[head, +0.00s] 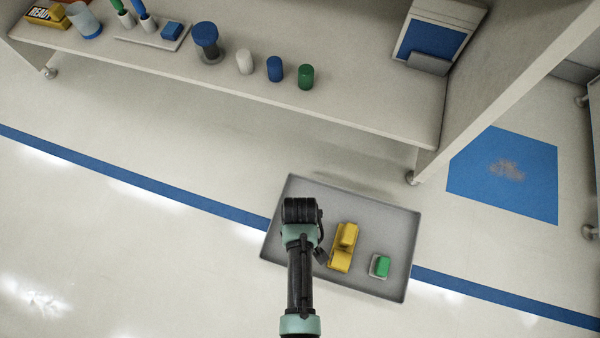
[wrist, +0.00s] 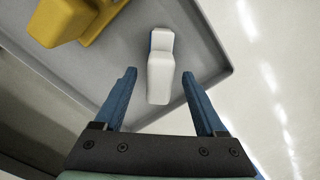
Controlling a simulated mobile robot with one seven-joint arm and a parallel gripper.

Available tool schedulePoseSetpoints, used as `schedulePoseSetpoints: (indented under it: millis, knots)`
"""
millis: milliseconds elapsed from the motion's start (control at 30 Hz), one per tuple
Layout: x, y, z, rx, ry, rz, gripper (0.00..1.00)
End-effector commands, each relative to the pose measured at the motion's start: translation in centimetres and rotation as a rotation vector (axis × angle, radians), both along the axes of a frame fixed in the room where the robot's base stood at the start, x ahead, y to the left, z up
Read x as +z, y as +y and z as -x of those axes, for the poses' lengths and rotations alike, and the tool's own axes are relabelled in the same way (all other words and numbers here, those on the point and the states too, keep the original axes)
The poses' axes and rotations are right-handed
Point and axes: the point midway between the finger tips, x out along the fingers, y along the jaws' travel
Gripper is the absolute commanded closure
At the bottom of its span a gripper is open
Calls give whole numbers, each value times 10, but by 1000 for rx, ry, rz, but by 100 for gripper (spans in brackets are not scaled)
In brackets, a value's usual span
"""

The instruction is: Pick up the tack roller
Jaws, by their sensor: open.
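A white piece with a blue edge (wrist: 160,75), which looks like the tack roller, lies in a grey tray (wrist: 225,45) near its rim in the wrist view. My gripper (wrist: 159,73) is open, its two blue fingers one on each side of the white piece in the picture. There is a gap on both sides, and I cannot tell how far above it the fingertips are. In the head view my arm's end covers the left part of the tray (head: 390,215), so the white piece and the fingers are hidden there.
A yellow tool (head: 342,247) and a green-and-grey block (head: 380,266) share the tray. A blue mat (head: 520,165) lies at right. Open floor lies left.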

Motion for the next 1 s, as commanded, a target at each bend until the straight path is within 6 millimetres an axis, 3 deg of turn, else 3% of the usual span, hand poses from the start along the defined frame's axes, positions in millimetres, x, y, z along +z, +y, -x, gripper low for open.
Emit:
schedulePoseSetpoints:
  millis: [267,667,1000]
  knots:
    - [-4,0,-1,0,-2,0,28]
    - [-4,0,-1,0,-1,0,100]
    - [-3,0,-1,0,-2,0,100]
